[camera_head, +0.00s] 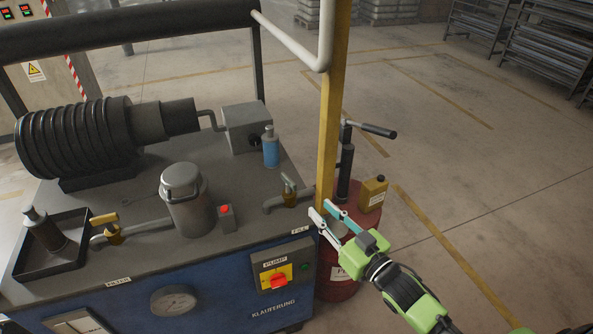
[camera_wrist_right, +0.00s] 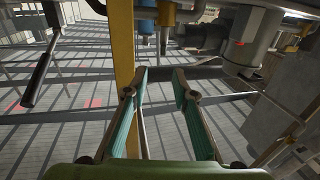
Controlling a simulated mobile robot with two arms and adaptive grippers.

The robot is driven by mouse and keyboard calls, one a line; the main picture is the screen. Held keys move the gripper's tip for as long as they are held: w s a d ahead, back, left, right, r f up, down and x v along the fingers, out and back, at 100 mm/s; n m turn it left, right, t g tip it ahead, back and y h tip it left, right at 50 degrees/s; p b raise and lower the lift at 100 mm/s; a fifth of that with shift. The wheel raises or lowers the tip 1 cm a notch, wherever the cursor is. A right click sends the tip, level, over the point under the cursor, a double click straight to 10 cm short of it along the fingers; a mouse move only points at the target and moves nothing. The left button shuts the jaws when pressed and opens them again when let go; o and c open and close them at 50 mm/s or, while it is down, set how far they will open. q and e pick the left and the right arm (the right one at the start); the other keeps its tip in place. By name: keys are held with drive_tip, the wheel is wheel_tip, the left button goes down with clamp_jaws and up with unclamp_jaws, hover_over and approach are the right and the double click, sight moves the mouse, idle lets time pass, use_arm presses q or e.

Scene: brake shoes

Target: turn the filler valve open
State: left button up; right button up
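The filler valve (camera_head: 290,198) is a small brass valve on a grey pipe at the right side of the machine top, behind the "FILL" label (camera_head: 299,230). Its greenish lever stands up from the body, tilted. My right gripper (camera_head: 321,209) is open and empty, a little right of and nearer than the valve, beside the yellow post, and not touching the valve. The right wrist view shows its two teal fingers (camera_wrist_right: 160,76) apart with nothing between them. I cannot clearly pick out the valve in that view. My left gripper is not in view.
The yellow post (camera_head: 332,120) rises close to my right gripper. A red drum (camera_head: 337,289) with a yellow can (camera_head: 372,194) and a hand pump (camera_head: 346,165) stands on the right. A blue bottle (camera_head: 271,150) is behind the valve. A second valve (camera_head: 114,234) has a yellow lever.

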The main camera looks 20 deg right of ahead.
sight(296, 188)
use_arm(q)
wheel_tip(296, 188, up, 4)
drive_tip(key=p, duration=0.3)
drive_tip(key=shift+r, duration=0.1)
use_arm(e)
drive_tip(key=x, duration=1.3)
drive_tip(key=shift+s+a+f, duration=0.15)
drive_tip(key=shift+a+f, duration=0.05)
drive_tip(key=shift+a, duration=0.2)
drive_tip(key=shift+c, duration=0.4)
clamp_jaws()
